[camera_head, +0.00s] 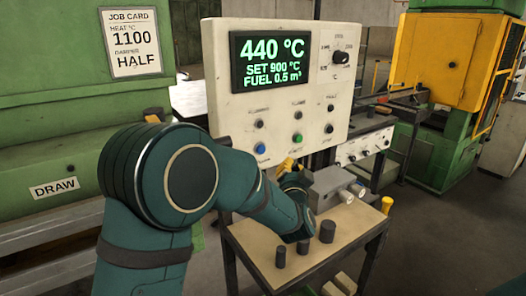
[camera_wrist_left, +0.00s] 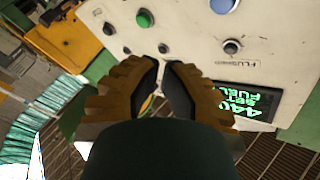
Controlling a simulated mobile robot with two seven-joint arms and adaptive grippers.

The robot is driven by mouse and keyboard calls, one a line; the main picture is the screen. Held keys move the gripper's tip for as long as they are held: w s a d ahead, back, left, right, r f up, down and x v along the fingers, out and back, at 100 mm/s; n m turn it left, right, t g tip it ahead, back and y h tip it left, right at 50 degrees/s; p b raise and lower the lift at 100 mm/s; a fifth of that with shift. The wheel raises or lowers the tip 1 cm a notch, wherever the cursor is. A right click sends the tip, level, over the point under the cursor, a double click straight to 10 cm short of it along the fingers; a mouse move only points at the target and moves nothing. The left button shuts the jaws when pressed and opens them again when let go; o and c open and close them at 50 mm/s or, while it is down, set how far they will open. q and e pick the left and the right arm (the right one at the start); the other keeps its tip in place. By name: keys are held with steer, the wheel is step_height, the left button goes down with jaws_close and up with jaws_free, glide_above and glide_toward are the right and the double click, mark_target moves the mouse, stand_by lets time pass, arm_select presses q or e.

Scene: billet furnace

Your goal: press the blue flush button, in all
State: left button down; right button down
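The blue button (camera_head: 260,148) is low on the left of the pale control panel (camera_head: 225,95). In the left wrist view the blue button (camera_wrist_left: 223,5) is cut by the top edge. My left gripper (camera_head: 287,166), with yellow-brown fingers, is in front of the panel's lower part, lower and right of the blue button in the head view. In the left wrist view the gripper (camera_wrist_left: 163,68) has its fingertips close together, with a thin gap between the dark pads and nothing clearly held. It looks apart from the blue button. My right gripper is out of view.
A green button (camera_head: 297,138) is right of the blue one, with dark knobs above. The display (camera_head: 271,61) reads 440 °C, set 900 °C, fuel 0.5 m³. A small table (camera_head: 345,235) with dark cylinders and a grey box (camera_head: 333,188) stands below.

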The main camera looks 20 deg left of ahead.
mark_target(261, 149)
arm_select(q)
steer(key=shift+w+a, duration=0.1)
steer(key=shift+w+a, duration=0.9)
steer(key=shift+a, duration=0.25)
steer(key=shift+w+a, duration=0.85)
steer(key=shift+a, duration=0.25)
steer(key=shift+w+a, duration=0.9)
steer(key=shift+a, duration=0.25)
steer(key=shift+w+a+f+b, duration=0.1)
steer(key=shift+w+a+b, duration=0.15)
steer(key=shift+a+b, duration=0.1)
steer(key=shift+w+a, duration=0.25)
steer(key=shift+a, duration=0.05)
steer(key=shift+s+d, duration=0.1)
steer(key=shift+d, duration=0.05)
steer(key=shift+s+d, duration=0.4)
steer(key=shift+d, duration=0.1)
